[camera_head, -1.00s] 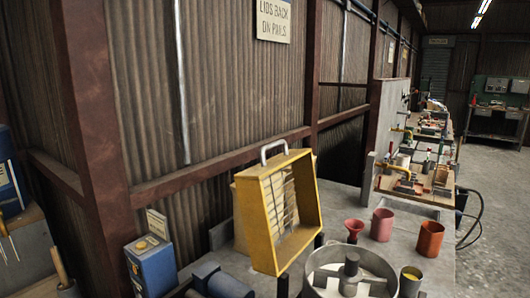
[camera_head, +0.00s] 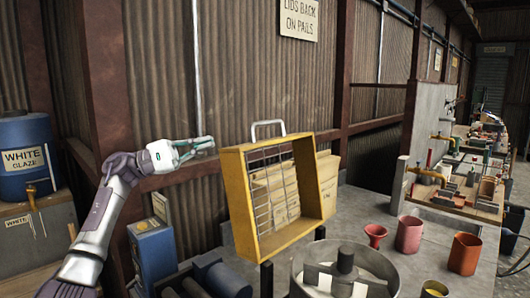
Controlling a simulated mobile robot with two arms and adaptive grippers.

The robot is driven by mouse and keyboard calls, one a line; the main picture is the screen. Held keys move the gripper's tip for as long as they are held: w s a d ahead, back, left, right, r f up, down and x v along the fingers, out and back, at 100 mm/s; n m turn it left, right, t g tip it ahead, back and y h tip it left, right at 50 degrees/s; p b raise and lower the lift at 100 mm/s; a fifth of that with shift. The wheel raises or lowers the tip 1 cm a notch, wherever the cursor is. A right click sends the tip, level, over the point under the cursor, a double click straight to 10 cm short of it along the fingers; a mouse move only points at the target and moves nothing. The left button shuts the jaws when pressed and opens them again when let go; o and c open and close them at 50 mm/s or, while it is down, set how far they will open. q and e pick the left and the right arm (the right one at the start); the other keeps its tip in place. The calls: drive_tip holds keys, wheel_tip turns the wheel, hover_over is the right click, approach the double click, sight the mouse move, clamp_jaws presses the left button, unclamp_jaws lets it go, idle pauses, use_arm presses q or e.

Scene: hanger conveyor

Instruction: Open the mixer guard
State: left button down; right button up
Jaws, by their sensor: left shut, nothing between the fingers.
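The mixer guard (camera_head: 235,205) is a yellow box frame with metal bars and a pale handle (camera_head: 267,128) on its top edge. It stands raised, roughly upright, behind and left of the mixer's round metal pan (camera_head: 298,284). The pan is uncovered, with a grey hub (camera_head: 346,262) in the middle, and its lower part is cut off by the picture edge. My left gripper (camera_head: 209,145) is shut and empty, left of the handle and apart from the guard in the picture. My right gripper is not in view.
A blue box (camera_head: 152,258) and a dark blue motor (camera_head: 218,277) stand left of the guard. A red funnel (camera_head: 375,234), a pink cup (camera_head: 409,234) and an orange cup (camera_head: 464,254) stand right of it. A blue barrel (camera_head: 27,160) is at far left.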

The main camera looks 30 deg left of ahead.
sight(252, 129)
use_arm(q)
drive_tip(key=shift+m, duration=0.3)
drive_tip(key=p+x, duration=0.2)
drive_tip(key=x, duration=0.1)
drive_tip(key=s+p+x, duration=0.1)
drive_tip(key=p+x, duration=0.1)
drive_tip(key=x, duration=0.2)
drive_tip(key=s+d+p+x, duration=0.1)
drive_tip(key=p+x, duration=0.1)
drive_tip(key=x, duration=0.2)
drive_tip(key=shift+d+r, duration=0.2)
drive_tip(key=shift+d, duration=0.05)
drive_tip(key=shift+s+d+r, duration=0.1)
drive_tip(key=shift+s+d, duration=0.1)
drive_tip(key=shift+d, duration=0.05)
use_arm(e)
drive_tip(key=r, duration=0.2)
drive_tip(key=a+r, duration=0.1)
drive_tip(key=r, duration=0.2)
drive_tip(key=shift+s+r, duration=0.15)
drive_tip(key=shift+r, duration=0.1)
use_arm(q)
drive_tip(key=shift+w, duration=0.1)
drive_tip(key=shift+d, duration=0.1)
